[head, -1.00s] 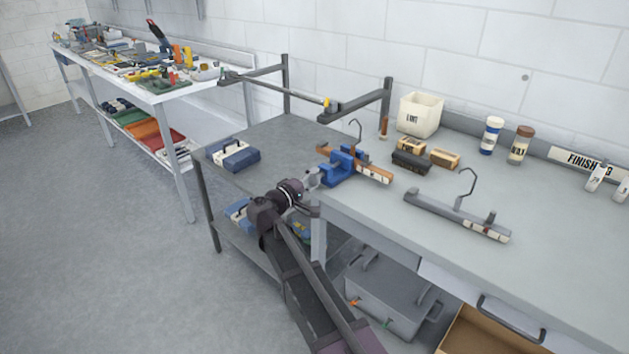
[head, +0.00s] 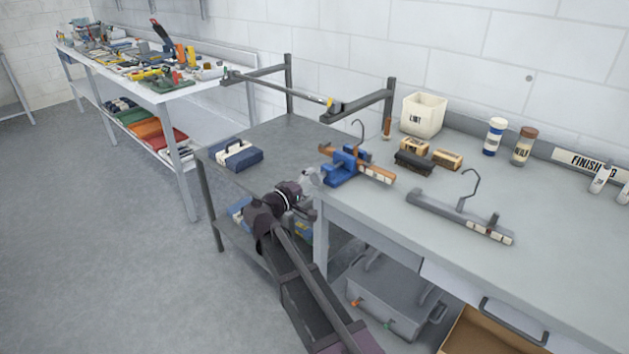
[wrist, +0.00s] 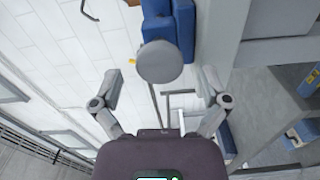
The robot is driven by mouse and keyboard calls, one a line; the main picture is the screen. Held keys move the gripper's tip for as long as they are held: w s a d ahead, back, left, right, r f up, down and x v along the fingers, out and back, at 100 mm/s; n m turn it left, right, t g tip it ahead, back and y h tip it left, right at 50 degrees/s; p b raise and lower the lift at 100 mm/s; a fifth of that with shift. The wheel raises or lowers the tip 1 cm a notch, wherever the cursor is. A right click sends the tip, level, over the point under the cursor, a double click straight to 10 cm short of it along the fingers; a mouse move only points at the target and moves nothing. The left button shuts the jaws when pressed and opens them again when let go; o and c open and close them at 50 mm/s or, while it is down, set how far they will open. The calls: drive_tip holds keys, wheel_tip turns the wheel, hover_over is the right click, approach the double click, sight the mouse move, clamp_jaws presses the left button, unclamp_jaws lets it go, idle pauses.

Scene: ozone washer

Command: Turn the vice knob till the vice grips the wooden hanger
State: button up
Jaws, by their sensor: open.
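The blue vice (head: 345,167) sits at the bench's left front edge; part of it shows at the top of the wrist view (wrist: 168,22). The wooden hanger (head: 378,174), a brown bar with a dark hook standing up, lies across the vice between its jaws. I cannot tell whether the jaws touch it. The round grey vice knob (wrist: 159,62) faces the wrist camera. My gripper (wrist: 161,82) is open, one finger on each side of the knob, with a visible gap on both sides. In the head view the fingers are too small to make out clearly.
A grey hanger (head: 458,218) lies on the bench to the right. A brush (head: 413,162), small blocks, a LINT bin (head: 423,114) and bottles stand behind. A blue case (head: 236,154) sits on the lower table at left. A grey box (head: 393,298) is under the bench.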

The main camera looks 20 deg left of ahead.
drive_tip(key=v, duration=0.6)
drive_tip(key=shift+s, duration=0.25)
idle(0.5)
